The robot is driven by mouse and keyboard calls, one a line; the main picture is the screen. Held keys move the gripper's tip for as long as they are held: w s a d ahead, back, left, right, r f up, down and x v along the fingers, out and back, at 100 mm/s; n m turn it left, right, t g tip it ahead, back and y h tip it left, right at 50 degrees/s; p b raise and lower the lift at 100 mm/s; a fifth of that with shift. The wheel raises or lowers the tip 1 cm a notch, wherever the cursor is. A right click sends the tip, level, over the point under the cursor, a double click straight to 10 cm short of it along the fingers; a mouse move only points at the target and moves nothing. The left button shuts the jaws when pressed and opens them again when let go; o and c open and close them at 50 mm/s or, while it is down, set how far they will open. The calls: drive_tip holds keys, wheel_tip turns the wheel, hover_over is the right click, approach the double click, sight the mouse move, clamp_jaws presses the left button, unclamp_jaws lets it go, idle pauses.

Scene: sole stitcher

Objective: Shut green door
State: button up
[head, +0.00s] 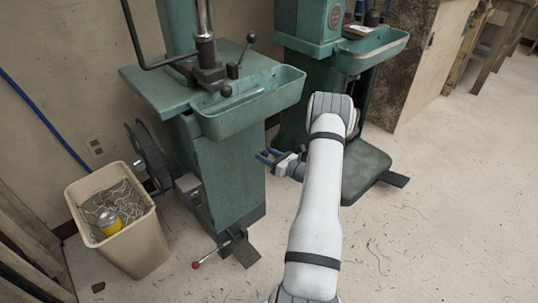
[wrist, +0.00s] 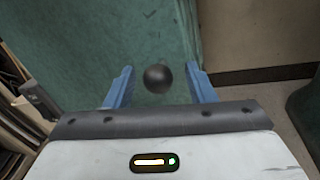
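The green sole stitcher (head: 230,170) stands left of centre in the head view. My gripper (head: 266,155) is at the right side of its body, with blue fingers pointing toward it. In the wrist view a green panel (wrist: 110,35), apparently the door, fills the upper left. A round black knob (wrist: 158,78) stands out from it. My gripper (wrist: 160,70) is open, with one finger on each side of the knob and a gap to both. I cannot tell how far the door stands open. The knob is hidden in the head view.
A second green machine (head: 320,25) stands behind my arm, its base (head: 365,170) to the right of my gripper. A beige bin (head: 135,245) with scraps is at the lower left. A red-tipped lever (head: 207,258) and pedal (head: 243,252) stick out low. The floor at right is clear.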

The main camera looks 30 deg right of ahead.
drive_tip(key=p+v, duration=0.2)
drive_tip(key=v, duration=0.5)
drive_tip(key=shift+s+d, duration=0.15)
drive_tip(key=shift+s, duration=0.25)
